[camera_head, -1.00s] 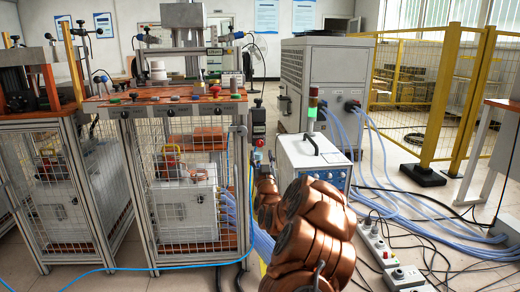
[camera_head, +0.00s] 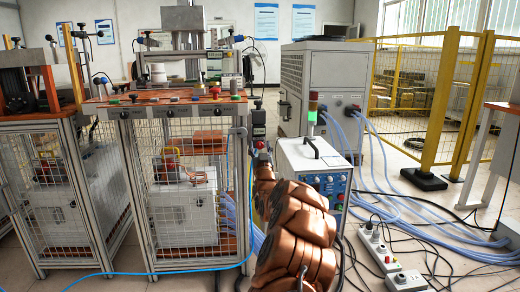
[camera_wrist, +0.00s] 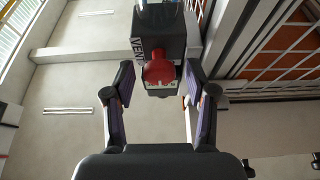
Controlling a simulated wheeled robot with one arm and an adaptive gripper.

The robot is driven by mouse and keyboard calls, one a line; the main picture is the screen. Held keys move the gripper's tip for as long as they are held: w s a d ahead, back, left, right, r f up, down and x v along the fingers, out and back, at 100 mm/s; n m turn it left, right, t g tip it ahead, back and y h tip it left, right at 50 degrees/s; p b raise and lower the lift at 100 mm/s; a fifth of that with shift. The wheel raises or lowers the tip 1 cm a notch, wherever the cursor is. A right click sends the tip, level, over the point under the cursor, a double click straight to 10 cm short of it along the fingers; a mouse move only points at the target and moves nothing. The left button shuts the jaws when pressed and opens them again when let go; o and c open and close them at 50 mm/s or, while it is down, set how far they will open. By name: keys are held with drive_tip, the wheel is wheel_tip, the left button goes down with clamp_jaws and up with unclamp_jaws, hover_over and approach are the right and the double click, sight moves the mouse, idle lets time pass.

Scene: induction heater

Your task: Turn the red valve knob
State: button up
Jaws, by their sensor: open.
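In the head view the knob (camera_head: 259,144) is a small red spot low on the dark box at the right front corner of the mesh-sided bench. My gripper (camera_wrist: 159,84) is open in the wrist view, one finger to each side of the knob, with visible space between fingers and knob. In the head view my gripper (camera_head: 263,163) is small, just below the knob, and its fingers are hard to make out.
The mesh-sided bench (camera_head: 190,107) stands left of my arm. A white control unit (camera_head: 300,158) with a signal light stands close on the right. Blue hoses, black cables and a power strip (camera_head: 382,250) lie on the floor at right. A yellow fence (camera_head: 440,100) stands behind.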

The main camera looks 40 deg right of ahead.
drive_tip(key=shift+c, duration=0.2)
clamp_jaws()
